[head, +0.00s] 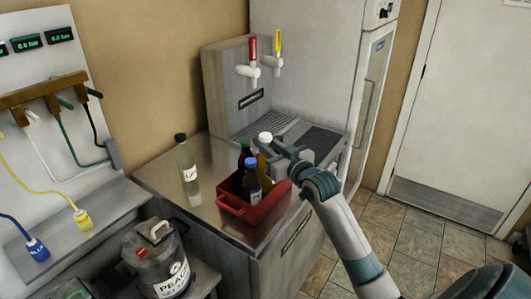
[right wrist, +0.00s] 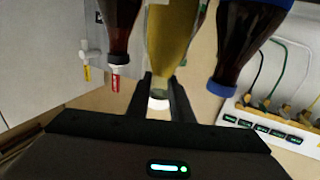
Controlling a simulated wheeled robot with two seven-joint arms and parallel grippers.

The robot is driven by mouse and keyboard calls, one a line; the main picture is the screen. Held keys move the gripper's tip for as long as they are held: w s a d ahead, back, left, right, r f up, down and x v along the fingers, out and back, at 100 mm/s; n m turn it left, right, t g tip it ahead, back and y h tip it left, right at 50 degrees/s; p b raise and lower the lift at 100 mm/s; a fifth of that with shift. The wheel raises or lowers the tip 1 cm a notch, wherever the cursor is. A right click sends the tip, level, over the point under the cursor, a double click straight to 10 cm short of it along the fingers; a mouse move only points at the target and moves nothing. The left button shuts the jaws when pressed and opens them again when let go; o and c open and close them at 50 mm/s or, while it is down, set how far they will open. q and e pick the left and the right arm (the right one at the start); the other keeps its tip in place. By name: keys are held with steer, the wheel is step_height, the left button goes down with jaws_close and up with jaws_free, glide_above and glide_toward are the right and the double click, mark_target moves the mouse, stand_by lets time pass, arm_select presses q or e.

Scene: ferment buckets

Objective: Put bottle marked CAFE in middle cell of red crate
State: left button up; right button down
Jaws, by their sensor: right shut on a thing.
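The red crate (head: 268,213) stands on the steel counter. My right gripper (head: 272,149) is shut on the neck of a yellowish bottle (head: 262,170) with a white cap, which is at the back right part of the crate. In the right wrist view this bottle (right wrist: 167,45) hangs between the two fingers. The word CAFE is not readable on any bottle. Bottle bases are hidden by the crate walls. My left gripper is not in view.
A clear, black-capped bottle (head: 187,165) stands on the counter left of the crate. The tap unit (head: 232,90) and its drip tray (head: 266,121) are behind. A dark bucket (head: 158,262) stands at the lower left. The counter between bottle and crate is bare.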

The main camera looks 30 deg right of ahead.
stand_by(0.3)
step_height(320, 180, down, 4)
steer(key=shift+r+p, duration=0.1)
steer(key=shift+p, duration=0.25)
steer(key=c, duration=1.5)
jaws_free()
steer(key=shift+c, duration=0.2)
steer(key=shift+s, duration=0.1)
steer(key=s+b, duration=0.3)
steer(key=s, duration=0.9)
